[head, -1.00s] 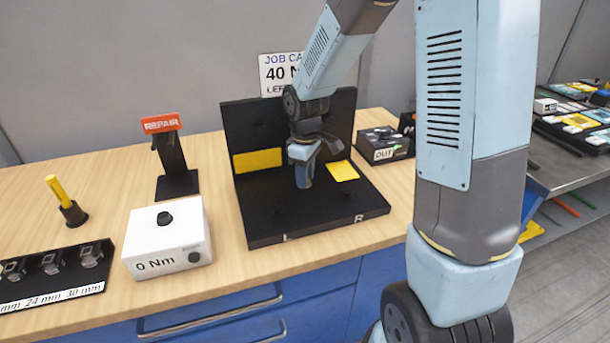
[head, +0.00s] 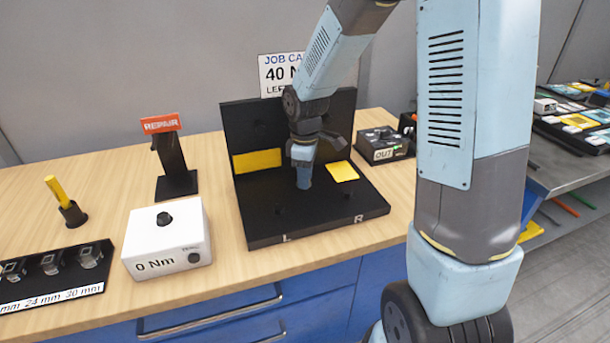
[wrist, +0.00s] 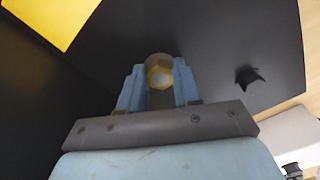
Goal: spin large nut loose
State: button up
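The large nut (wrist: 159,72) shows in the wrist view as a brass-coloured hexagon with a paler centre. It sits between the two blue fingers of my gripper (wrist: 159,88), which appear to touch it on both sides. In the head view my gripper (head: 304,184) points down onto the black fixture (head: 325,222), and its fingers hide the nut there. The fixture has a base marked L and R and an upright back panel.
A black knob (wrist: 249,79) stands on the fixture base near the gripper. Yellow patches (head: 257,161) mark the fixture. A white 0 Nm box (head: 168,240), a REPAIR stand (head: 175,165), a socket tray (head: 58,290) and a black OUT box (head: 384,146) stand around it.

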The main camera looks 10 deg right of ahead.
jog(key=o, duration=0.4)
notch_tip(320, 180, up, 14)
jog(key=shift+f, duration=0.15)
dwell(0.5)
